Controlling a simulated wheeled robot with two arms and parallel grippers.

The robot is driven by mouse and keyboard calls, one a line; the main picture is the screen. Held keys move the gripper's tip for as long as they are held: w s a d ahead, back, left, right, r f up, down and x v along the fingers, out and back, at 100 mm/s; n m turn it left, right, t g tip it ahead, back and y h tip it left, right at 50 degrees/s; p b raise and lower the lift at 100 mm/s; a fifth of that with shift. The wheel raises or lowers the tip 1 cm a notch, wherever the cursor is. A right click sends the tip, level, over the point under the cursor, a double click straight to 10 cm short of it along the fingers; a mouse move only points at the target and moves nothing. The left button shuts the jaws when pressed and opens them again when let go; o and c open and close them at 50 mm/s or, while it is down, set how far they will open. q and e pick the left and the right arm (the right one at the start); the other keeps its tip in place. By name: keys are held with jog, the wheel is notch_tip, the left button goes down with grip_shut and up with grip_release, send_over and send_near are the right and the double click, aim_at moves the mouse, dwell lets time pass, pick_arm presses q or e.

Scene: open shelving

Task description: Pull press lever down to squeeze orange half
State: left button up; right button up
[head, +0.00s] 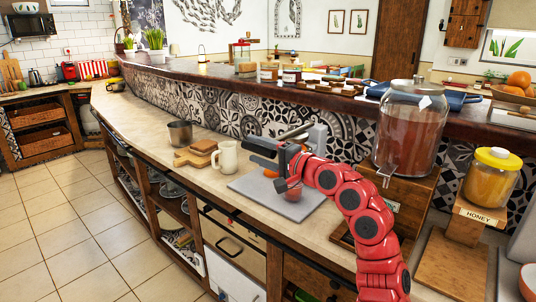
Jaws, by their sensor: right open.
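My right gripper (262,155), at the end of a red arm that comes in from the right, is open with dark fingers pointing left. It is over a grey board (263,196) on the counter. A grey press (318,138) stands just behind my wrist, mostly hidden by the arm. Its lever (296,132) slants up to the right, just above and behind the fingers; I cannot tell whether they touch it. An orange piece (270,173) shows below the gripper. A small glass (294,189) stands on the board under my wrist. My left gripper is out of view.
A cream mug (226,158), wooden boards (190,159) and a metal pot (180,133) stand left of the press. A large glass dispenser (409,135) and a honey jar (491,180) are at the right.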

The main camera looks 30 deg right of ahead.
jog(key=b+v, duration=0.2)
jog(key=v, duration=1.5)
jog(key=shift+s, duration=0.15)
